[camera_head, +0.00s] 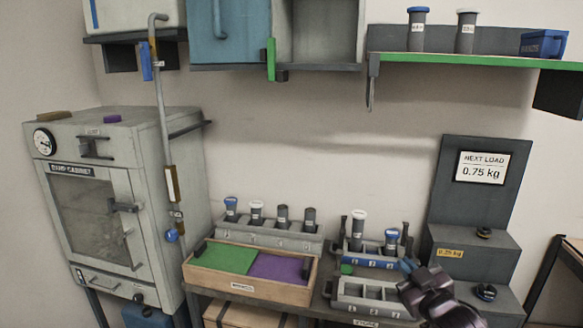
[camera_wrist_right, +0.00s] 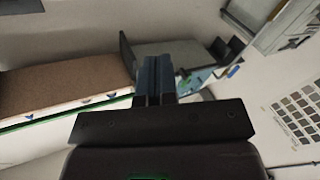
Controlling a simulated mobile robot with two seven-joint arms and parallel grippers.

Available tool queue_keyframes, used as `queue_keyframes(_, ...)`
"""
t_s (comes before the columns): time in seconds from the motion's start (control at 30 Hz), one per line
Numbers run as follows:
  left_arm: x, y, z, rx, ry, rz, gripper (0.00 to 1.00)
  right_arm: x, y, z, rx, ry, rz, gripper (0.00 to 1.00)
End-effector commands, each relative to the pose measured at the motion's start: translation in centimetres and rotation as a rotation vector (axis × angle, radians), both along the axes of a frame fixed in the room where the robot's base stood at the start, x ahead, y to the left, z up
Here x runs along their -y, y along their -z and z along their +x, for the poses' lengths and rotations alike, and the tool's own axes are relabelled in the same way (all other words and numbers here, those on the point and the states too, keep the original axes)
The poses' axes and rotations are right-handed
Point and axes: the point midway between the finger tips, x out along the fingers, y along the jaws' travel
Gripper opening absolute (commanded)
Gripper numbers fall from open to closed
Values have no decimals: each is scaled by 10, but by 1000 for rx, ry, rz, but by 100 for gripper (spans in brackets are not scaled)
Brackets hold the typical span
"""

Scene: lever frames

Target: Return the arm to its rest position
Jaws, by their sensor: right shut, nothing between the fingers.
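My right gripper (camera_head: 408,267) shows at the lower right in the head view, a dark wrist with bluish fingertips. It is in front of the rack area, at the left of the grey stepped stand (camera_head: 472,215). In the right wrist view the two dark blue fingers (camera_wrist_right: 156,75) are together, shut with nothing between them. My left gripper is not in view.
Close to the right gripper are a grey tray (camera_head: 372,310) and a rack with vials (camera_head: 372,256). A wooden tray with green and purple halves (camera_head: 240,288) lies further left. A grey cabinet (camera_head: 130,190) stands at left. A green-edged shelf (camera_head: 470,60) hangs above.

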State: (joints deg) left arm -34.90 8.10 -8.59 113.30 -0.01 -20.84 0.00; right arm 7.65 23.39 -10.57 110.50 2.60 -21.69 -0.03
Motion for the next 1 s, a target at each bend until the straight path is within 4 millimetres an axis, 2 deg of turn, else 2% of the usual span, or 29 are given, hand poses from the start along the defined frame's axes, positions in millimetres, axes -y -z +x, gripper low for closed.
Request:
queue_keyframes(0.03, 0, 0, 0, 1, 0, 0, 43, 2, 24, -15, -34, 14, 20, 0)
queue_keyframes(0.2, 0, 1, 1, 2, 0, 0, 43, 9, 92, -65, -149, 71, 73, 0)
queue_keyframes(0.37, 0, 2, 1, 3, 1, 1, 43, 16, 152, -119, -273, 135, 126, 0)
queue_keyframes(0.6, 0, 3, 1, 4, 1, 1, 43, 24, 231, -211, -468, 236, 202, 0)
queue_keyframes(0.7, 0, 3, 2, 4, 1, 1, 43, 26, 253, -243, -532, 268, 219, 0)
queue_keyframes(0.8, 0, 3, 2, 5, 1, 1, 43, 28, 267, -266, -574, 289, 225, 0)
queue_keyframes(0.9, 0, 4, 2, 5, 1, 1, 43, 31, 274, -279, -597, 299, 223, 0)
queue_keyframes(1.0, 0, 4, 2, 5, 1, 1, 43, 31, 276, -283, -604, 302, 222, 0)
